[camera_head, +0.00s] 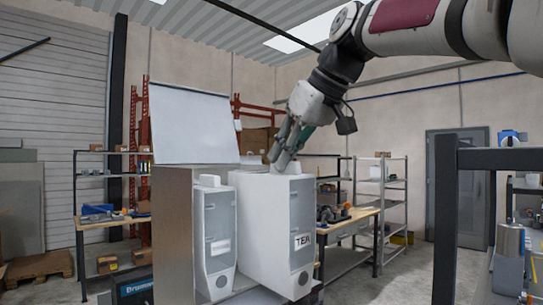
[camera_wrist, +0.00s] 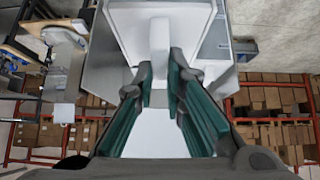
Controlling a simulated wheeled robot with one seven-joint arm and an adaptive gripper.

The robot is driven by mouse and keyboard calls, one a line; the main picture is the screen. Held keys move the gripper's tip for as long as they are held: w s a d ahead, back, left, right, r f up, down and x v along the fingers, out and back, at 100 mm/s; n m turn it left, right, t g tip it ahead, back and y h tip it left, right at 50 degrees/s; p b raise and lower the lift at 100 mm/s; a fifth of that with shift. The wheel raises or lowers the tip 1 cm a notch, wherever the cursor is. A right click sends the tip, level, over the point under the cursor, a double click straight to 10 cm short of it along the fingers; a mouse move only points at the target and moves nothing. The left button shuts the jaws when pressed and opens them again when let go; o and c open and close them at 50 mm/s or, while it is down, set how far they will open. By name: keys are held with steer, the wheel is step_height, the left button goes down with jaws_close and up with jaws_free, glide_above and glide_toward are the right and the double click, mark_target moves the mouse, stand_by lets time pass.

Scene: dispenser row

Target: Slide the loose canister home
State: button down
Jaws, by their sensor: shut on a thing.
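The canister labelled TEA (camera_head: 277,229) is a tall white box with a grey front panel. It stands at the right of the dispenser row and juts farther forward than its neighbour. My gripper (camera_head: 281,163) reaches down onto its top from above. In the wrist view, the green-padded fingers (camera_wrist: 160,68) are closed on the white raised handle (camera_wrist: 158,36) on top of the canister. The second white canister (camera_head: 213,236) stands upright to the left, apart from my gripper. The canister's underside and rear are hidden.
The dispenser housing (camera_head: 172,228) has a brown-grey side and a raised white lid (camera_head: 192,126) behind the canisters. A workbench (camera_head: 350,220) with tools stands behind at right. A dark frame (camera_head: 447,220) rises at the right.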

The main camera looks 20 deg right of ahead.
steer(key=shift+w+a+f+b, duration=0.15)
steer(key=shift+w+a, duration=0.35)
steer(key=shift+w, duration=0.75)
steer(key=shift+w+a+r+b, duration=0.1)
steer(key=shift+w+a+b, duration=0.35)
steer(key=shift+w, duration=0.75)
steer(key=shift+w+a+f+b, duration=0.1)
steer(key=shift+w+a, duration=0.5)
steer(key=shift+w, duration=0.65)
steer(key=shift+b+x, duration=0.35)
steer(key=shift+x, duration=0.75)
steer(key=shift+a+f, duration=0.1)
steer(key=shift+f, duration=0.45)
steer(key=c, duration=1.6)
jaws_free()
steer(key=shift+o, duration=0.2)
